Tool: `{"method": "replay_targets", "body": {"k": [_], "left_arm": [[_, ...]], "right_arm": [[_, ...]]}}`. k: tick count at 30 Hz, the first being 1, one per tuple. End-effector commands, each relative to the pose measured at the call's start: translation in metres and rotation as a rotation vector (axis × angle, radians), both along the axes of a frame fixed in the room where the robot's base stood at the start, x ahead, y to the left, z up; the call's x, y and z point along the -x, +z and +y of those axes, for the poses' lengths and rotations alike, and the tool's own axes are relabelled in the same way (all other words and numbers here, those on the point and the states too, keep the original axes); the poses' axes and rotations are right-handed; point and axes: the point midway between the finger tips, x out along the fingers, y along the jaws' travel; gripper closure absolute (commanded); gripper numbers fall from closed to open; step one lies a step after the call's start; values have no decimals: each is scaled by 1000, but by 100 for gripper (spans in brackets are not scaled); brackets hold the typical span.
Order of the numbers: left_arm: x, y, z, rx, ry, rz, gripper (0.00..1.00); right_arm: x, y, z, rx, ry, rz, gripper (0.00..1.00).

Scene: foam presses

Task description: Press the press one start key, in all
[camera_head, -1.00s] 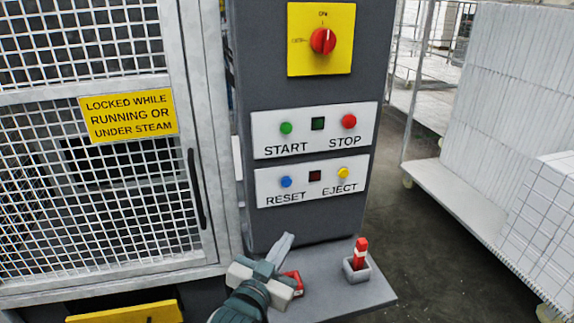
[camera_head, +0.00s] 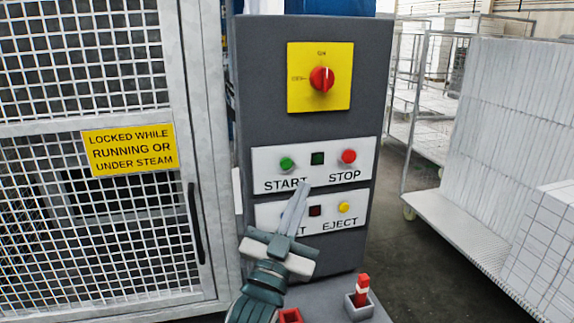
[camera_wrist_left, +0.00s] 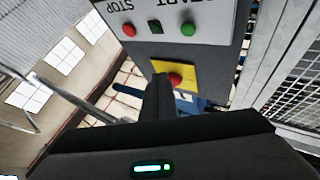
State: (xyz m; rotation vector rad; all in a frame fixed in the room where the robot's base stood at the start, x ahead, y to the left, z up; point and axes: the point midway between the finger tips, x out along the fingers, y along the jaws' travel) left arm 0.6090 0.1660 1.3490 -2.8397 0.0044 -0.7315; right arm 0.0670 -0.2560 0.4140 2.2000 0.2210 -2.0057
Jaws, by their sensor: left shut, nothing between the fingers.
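The green START key (camera_head: 287,164) sits at the left of the upper white plate (camera_head: 262,158) on the grey control column; it also shows in the left wrist view (camera_wrist_left: 188,30). My left gripper (camera_head: 303,188) is shut and empty. Its fingertips appear just below and right of the START key, over the lower edge of the upper plate, hiding the blue RESET key and part of its label. I cannot tell how far the tips are from the panel. The left wrist view shows the closed fingers (camera_wrist_left: 158,88) in front of the column. My right gripper is not in view.
A red STOP key (camera_head: 348,156), a yellow EJECT key (camera_head: 344,207) and a red rotary switch (camera_head: 321,79) are on the same column. A mesh guard door (camera_head: 90,60) stands left. A white cart (camera_head: 500,130) stands right.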

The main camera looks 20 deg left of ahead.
Motion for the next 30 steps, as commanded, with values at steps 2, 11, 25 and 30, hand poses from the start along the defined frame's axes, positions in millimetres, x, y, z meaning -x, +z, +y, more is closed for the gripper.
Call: {"method": "replay_targets", "body": {"k": [2,11,25,30], "left_arm": [[-1,0,1,0,0,0,100],[-15,-2,10,-2,1,1,100],[-58,-1,39,-1,0,2,100],[-68,0,46,-1,1,1,100]], "right_arm": [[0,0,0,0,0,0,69],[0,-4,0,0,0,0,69],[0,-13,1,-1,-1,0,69],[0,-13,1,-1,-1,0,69]]}}
